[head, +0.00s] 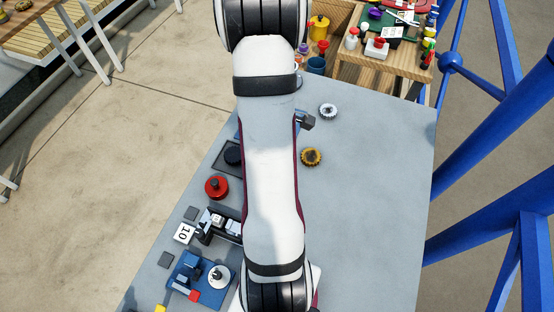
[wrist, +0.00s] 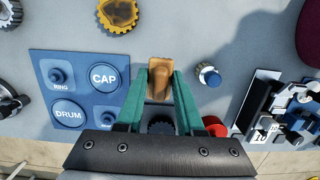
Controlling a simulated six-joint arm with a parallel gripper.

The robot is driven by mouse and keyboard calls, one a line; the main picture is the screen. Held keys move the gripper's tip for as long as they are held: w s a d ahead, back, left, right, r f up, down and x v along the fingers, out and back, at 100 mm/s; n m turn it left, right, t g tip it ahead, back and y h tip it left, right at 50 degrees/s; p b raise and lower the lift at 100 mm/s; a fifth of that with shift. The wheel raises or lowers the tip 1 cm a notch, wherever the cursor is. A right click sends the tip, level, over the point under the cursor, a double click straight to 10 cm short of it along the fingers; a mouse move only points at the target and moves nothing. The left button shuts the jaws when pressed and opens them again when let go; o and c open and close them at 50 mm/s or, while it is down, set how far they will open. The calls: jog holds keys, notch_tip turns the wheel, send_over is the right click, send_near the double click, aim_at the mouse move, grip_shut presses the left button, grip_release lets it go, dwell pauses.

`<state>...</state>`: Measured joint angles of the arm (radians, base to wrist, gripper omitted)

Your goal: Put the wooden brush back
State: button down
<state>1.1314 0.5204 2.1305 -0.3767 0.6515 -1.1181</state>
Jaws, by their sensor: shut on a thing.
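The wooden brush, a light brown wooden piece (wrist: 160,82), sits between the green fingers of my gripper (wrist: 160,90) in the wrist view. The fingers are shut on it. Its bristles do not show clearly, and I cannot tell whether it touches the table. In the head view my arm hides the gripper and the brush.
On the grey table (head: 375,200), a blue board (wrist: 85,85) marked CAP, DRUM and RING lies left in the wrist view. A yellow gear (head: 311,157), silver gear (head: 328,110), red round part (head: 217,187) and blue fixture (head: 205,280) stand nearby. The table's right side is clear.

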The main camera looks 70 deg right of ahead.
jog(key=shift+w+f, duration=0.1)
jog(key=shift+f, duration=1.85)
jog(key=shift+f, duration=0.1)
jog(key=c, duration=0.5)
grip_release()
jog(key=shift+c, duration=0.2)
jog(key=r, duration=0.4)
jog(key=w+r, duration=0.1)
jog(key=r, duration=0.7)
jog(key=shift+w+r, duration=0.1)
jog(key=shift+w, duration=0.15)
jog(key=w+a+r+m+t, duration=0.1)
jog(key=w+a+r+m, duration=0.2)
jog(key=a, duration=0.8)
jog(key=w+a+r, duration=0.3)
jog(key=a+r, duration=0.2)
jog(key=a, duration=0.6)
jog(key=s+a+m+y, duration=0.1)
jog(key=s+a+m, duration=0.1)
jog(key=s+a, duration=0.4)
jog(key=a, duration=0.5)
jog(key=shift+s+a+r+m+y, duration=0.15)
jog(key=shift+a+r+m+y, duration=0.15)
jog(key=shift+r+y, duration=0.1)
